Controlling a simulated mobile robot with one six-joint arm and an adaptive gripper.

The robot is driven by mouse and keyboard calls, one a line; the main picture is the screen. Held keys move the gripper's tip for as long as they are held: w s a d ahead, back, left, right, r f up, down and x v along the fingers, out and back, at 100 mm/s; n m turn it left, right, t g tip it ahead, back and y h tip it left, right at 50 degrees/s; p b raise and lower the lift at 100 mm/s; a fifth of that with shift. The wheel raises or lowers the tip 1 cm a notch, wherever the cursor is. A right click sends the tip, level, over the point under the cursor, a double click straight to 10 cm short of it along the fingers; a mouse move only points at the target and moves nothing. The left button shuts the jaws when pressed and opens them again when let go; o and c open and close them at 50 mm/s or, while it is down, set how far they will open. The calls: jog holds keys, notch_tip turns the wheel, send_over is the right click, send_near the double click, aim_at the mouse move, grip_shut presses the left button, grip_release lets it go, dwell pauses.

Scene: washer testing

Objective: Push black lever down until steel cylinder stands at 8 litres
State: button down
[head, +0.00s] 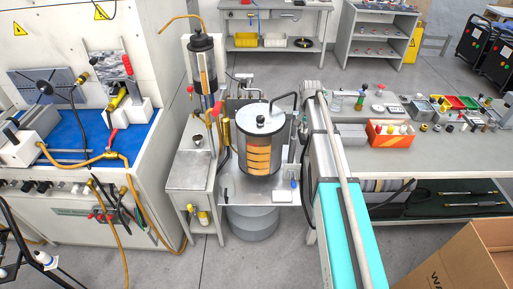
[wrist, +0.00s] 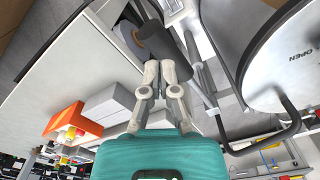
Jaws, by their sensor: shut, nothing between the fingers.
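The steel cylinder (head: 258,140) stands upright on a metal bench in the head view, with orange bands on its front. The litre reading is too small to tell. Its round lid, marked OPEN, shows at the right of the wrist view (wrist: 285,65). A black bent bar (head: 286,97) rises from the lid and reaches right; it also shows in the wrist view (wrist: 262,146). A dark cylindrical piece (wrist: 172,38) lies just beyond my gripper (wrist: 162,66); I cannot tell whether it is the black lever's grip. My gripper is shut and empty; contact is unclear.
A bench (head: 440,155) at the right holds an orange box (head: 390,133) and small parts. A small metal side table (head: 190,172) stands left of the cylinder. A cardboard box (head: 475,262) is at the lower right. Open floor lies in front.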

dwell(0.6)
notch_tip(320, 180, down, 13)
jog(key=b, duration=1.3)
notch_tip(320, 180, up, 13)
jog(key=p, duration=1.3)
jog(key=shift+r, duration=0.15)
dwell(0.7)
notch_tip(320, 180, down, 13)
jog(key=b, duration=1.2)
jog(key=shift+b, duration=0.3)
